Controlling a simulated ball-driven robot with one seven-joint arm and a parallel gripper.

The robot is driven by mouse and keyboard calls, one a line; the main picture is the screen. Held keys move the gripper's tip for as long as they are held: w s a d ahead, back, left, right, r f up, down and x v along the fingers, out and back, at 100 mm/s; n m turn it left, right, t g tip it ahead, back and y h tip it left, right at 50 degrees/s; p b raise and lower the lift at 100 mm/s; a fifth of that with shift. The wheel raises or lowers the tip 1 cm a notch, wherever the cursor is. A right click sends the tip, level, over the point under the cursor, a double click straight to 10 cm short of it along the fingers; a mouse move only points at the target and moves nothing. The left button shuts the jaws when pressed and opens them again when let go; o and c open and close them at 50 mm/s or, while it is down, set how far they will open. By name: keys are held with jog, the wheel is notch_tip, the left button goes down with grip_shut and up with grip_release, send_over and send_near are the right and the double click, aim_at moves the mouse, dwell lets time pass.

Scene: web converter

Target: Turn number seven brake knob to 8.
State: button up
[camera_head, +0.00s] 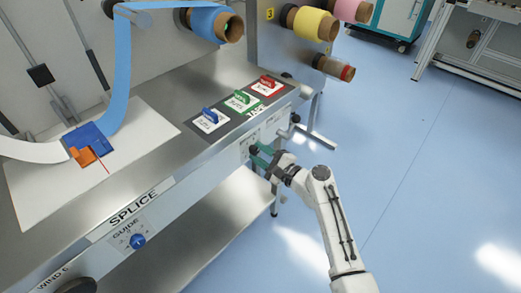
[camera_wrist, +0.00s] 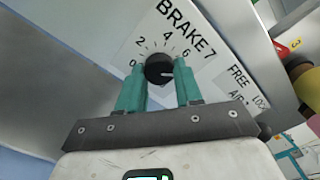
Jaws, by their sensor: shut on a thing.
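The number seven brake knob (camera_wrist: 158,69) is a round black knob under the label "BRAKE 7" in the wrist view. Its dial (camera_wrist: 166,44) shows 0, 2, 4 and 6; no 8 is visible, and the right finger covers part of the panel there. A small pale mark shows on the knob's lower right side. My gripper (camera_wrist: 160,80) has its teal fingers on either side of the knob, shut on it. In the head view my gripper (camera_head: 259,156) reaches the front face of the machine, and the knob is hidden.
Labels "FREE" and "LOCK" (camera_wrist: 240,78) sit right of the dial in the wrist view. In the head view, blue, green and red levers (camera_head: 242,98) stand on the top above. The blue guide knob (camera_head: 138,241) is at lower left. Open floor (camera_head: 400,180) lies right.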

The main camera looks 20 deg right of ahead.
jog(key=m+p, duration=0.1)
jog(key=m, duration=0.2)
jog(key=shift+p, duration=0.35)
jog(key=shift+s+f+m+p, duration=0.15)
jog(key=shift+m+p, duration=0.35)
jog(key=shift+m, duration=0.8)
jog(key=o, duration=1)
jog(key=shift+o, duration=0.2)
jog(key=v, duration=1)
jog(key=shift+s+d+p, duration=0.25)
jog(key=shift+d+p, duration=0.05)
